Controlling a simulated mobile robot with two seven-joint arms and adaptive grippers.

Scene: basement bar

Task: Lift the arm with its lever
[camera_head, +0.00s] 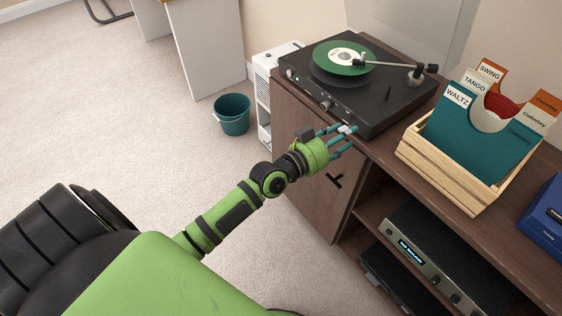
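A black turntable (375,112) stands on the wooden cabinet, with a green record (345,57) with a white label on its platter. The tone arm (388,65) reaches left from its round base (420,74), and its head is over the record; I cannot tell whether it touches. A small dark upright piece (388,92) in front of the tone arm may be the lever. My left gripper (346,141) is at the turntable's front edge, its teal fingers spread and empty, below and left of that piece. My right gripper is not in view.
A wooden crate (455,172) of record sleeves stands right of the turntable, and a blue box (545,218) is farther right. A silver amplifier (425,258) sits on the shelf below. A teal bin (233,115) and a white heater (264,95) stand left of the cabinet.

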